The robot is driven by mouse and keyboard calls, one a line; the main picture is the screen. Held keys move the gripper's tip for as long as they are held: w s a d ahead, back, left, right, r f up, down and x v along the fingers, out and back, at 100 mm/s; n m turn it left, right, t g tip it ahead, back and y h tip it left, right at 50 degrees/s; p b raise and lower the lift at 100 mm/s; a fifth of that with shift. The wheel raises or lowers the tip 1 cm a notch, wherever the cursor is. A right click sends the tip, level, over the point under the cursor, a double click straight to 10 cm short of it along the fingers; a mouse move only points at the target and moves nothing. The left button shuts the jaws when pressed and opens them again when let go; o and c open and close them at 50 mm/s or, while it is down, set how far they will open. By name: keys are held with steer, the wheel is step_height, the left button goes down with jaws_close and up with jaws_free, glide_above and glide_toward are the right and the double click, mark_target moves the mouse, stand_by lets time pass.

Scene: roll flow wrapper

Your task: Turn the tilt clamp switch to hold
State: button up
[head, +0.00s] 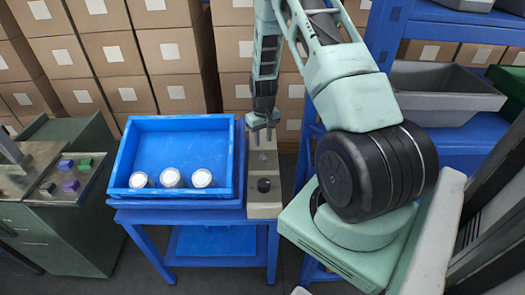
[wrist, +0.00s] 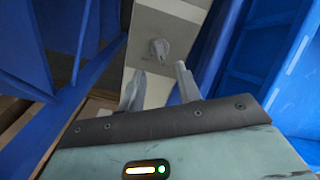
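A small grey rotary switch (wrist: 159,48) sits on a pale panel (wrist: 172,20) in the wrist view, just beyond my fingertips. I take it for the tilt clamp switch; no label is readable. My gripper (wrist: 159,84) is open and empty, its two fingers spread on either side of the line to the switch, not touching it. In the head view my gripper (head: 263,140) points down over the far part of the narrow beige control box (head: 265,208). The switch is small there, just below the fingertips, and its setting cannot be read. A dark round knob (head: 264,185) sits nearer on the same box.
A blue tray (head: 125,165) holding three white-topped round items (head: 171,178) stands directly left of the box. A green cabinet (head: 60,235) is at far left. Blue shelving with a grey bin (head: 440,88) is at right. Stacked cartons (head: 110,52) fill the back.

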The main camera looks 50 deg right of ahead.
mark_target(263, 155)
step_height(263, 155, down, 8)
steer(key=shift+r+p, duration=0.2)
steer(key=shift+p, duration=0.5)
jaws_close()
